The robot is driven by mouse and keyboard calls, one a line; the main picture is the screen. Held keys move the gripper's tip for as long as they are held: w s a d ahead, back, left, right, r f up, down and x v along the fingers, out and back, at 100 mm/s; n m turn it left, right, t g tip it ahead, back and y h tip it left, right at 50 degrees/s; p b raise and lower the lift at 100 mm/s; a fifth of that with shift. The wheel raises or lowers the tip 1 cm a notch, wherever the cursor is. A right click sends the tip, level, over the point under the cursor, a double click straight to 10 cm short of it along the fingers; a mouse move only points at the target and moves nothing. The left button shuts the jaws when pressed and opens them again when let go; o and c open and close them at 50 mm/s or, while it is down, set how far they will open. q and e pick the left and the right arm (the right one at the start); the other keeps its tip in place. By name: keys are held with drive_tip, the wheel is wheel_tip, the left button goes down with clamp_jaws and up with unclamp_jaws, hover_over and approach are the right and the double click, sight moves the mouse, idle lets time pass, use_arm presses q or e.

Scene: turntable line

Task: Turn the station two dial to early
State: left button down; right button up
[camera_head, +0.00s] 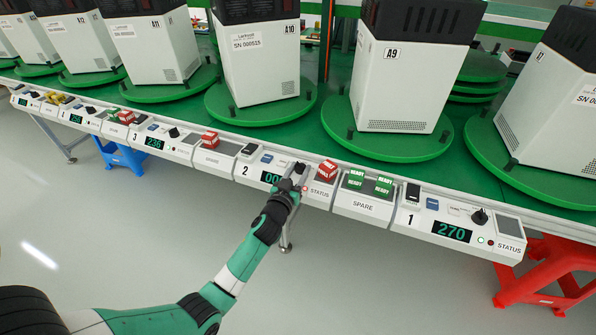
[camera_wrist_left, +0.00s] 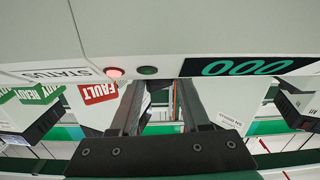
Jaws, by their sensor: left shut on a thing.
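The station two panel (camera_head: 250,170) sits on the front rail, left of the spare panel. Its black dial (camera_head: 300,167) shows only in part at the tips of my left gripper (camera_head: 294,177), which is shut on it. The display (camera_head: 272,178) is partly covered in the head view. In the left wrist view the display (camera_wrist_left: 245,66) appears inverted and reads 000. A red light (camera_wrist_left: 115,72) glows beside a dark green one (camera_wrist_left: 147,70). The dial's pointing direction is hidden.
A red FAULT block (camera_head: 326,171) stands close right of the dial. Green READY blocks (camera_head: 371,184) sit on the spare panel (camera_head: 364,205). Station one (camera_head: 455,225) shows 270. White machines on green turntables (camera_head: 262,100) stand behind.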

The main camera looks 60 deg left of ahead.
use_arm(q)
drive_tip(key=shift+w+d+f+n+g+y+b, duration=0.1)
drive_tip(key=shift+f+n+g+y+b, duration=0.2)
drive_tip(key=shift+n+g+y, duration=0.2)
drive_tip(key=shift+w+d+f+n+g+y+b, duration=0.15)
drive_tip(key=shift+n+g+y+b, duration=0.25)
drive_tip(key=shift+g, duration=0.2)
drive_tip(key=shift+s+r+n+g+y, duration=0.1)
drive_tip(key=shift+r+n+g+y, duration=0.1)
drive_tip(key=shift+n+g+y, duration=0.35)
drive_tip(key=shift+a, duration=0.1)
drive_tip(key=shift+c, duration=2)
unclamp_jaws()
drive_tip(key=shift+r, duration=0.2)
